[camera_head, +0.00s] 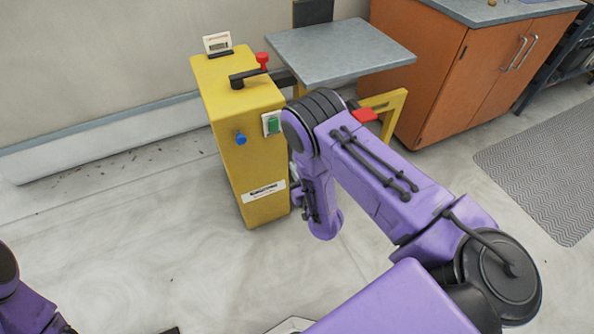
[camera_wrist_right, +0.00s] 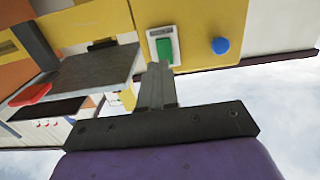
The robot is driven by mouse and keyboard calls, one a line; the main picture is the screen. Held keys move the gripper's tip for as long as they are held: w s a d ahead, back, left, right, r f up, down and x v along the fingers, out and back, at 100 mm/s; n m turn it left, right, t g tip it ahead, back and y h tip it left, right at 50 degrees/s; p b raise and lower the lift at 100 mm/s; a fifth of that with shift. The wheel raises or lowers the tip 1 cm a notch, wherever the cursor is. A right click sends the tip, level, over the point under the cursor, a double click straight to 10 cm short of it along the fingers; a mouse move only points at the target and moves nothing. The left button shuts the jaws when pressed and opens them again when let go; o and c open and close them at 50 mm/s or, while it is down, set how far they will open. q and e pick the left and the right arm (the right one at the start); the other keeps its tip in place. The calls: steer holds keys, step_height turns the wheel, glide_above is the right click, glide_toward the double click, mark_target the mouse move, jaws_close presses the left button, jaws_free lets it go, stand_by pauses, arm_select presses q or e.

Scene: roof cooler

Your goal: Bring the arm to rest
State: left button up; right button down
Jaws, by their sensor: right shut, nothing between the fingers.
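My right arm (camera_head: 375,180) comes in from the lower right, bends at a black joint, and its forearm hangs down in front of the yellow machine (camera_head: 245,165). Its gripper is mostly hidden behind the arm in the head view. In the right wrist view the right gripper (camera_wrist_right: 157,72) shows with its fingers together, shut and empty. The fingers overlap the view of the machine's front near the green switch (camera_wrist_right: 164,49); I cannot tell the exact gap. My left arm (camera_head: 22,300) shows only at the lower left corner, and its gripper is out of view.
The machine bears a blue knob (camera_head: 240,138), a black lever (camera_head: 247,77), a red knob (camera_head: 262,60) and a small display (camera_head: 217,42). A grey platform (camera_head: 340,52) adjoins it. An orange cabinet (camera_head: 450,75) stands behind right. Floor at left is clear; a mat (camera_head: 545,165) lies right.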

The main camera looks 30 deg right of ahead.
steer(key=shift+s, duration=0.15)
stand_by(0.4)
steer(key=s+d+f+m+g, duration=0.1)
steer(key=s+f+m+g, duration=0.1)
steer(key=s+f+g, duration=0.55)
steer(key=s+m+g+h+p, duration=0.1)
steer(key=s+m+g+p, duration=0.2)
steer(key=s, duration=1.9)
steer(key=g, duration=0.3)
steer(key=shift+s+r+g, duration=0.3)
steer(key=shift+r+g, duration=0.05)
steer(key=shift+d, duration=0.1)
